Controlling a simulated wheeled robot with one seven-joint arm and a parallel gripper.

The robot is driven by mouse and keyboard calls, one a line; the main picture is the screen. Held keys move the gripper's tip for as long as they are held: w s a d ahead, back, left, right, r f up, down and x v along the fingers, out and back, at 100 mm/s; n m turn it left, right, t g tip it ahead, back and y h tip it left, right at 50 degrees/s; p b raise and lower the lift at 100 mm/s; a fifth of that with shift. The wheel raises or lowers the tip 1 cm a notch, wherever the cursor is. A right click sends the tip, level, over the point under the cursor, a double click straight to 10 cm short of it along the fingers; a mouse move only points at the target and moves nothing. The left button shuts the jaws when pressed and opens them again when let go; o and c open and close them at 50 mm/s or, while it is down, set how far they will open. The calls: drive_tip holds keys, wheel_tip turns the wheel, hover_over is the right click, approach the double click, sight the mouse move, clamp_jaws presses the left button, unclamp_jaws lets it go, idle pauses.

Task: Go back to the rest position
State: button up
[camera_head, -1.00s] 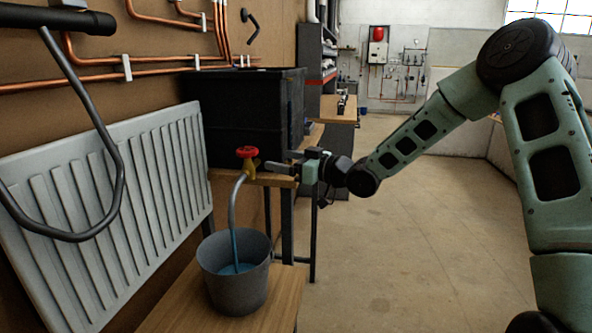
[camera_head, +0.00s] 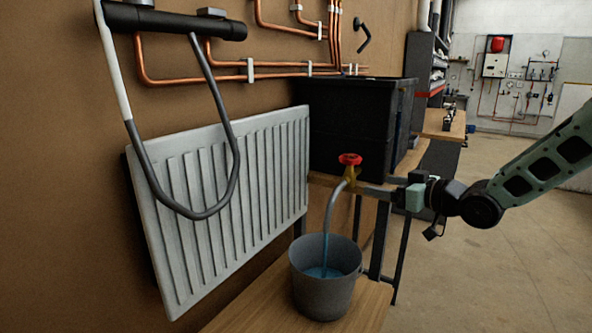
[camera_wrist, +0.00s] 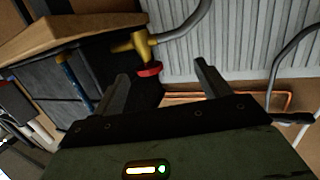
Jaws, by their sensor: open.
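My gripper (camera_head: 382,190) is open and empty in the head view, just right of the brass tap (camera_head: 349,174) with its red handle (camera_head: 350,159). In the wrist view my gripper (camera_wrist: 160,88) shows two spread fingers with nothing between them. The tap's red handle (camera_wrist: 149,70) lies beyond and between the fingers, apart from them as far as I can tell. A grey hose runs from the tap down into a grey bucket (camera_head: 322,297), and blue water (camera_head: 323,271) shows inside it.
The bucket stands on a low wooden bench (camera_head: 245,312). A black tank (camera_head: 350,125) sits on a shelf behind the tap. A white radiator (camera_head: 225,205) leans at the left, with a dark looped pipe (camera_head: 237,150) in front. Open floor (camera_head: 480,270) lies to the right.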

drive_tip(key=s+a+f+g+h, duration=0.3)
drive_tip(key=s+a, duration=0.3)
drive_tip(key=s, duration=0.1)
drive_tip(key=s+a+f+g+h, duration=0.2)
drive_tip(key=s+a+f+g, duration=0.1)
drive_tip(key=s+a, duration=0.25)
drive_tip(key=s+g+h, duration=0.4)
drive_tip(key=s+g, duration=0.3)
drive_tip(key=s, duration=2)
drive_tip(key=shift+s+f, duration=0.2)
drive_tip(key=shift+s, duration=0.2)
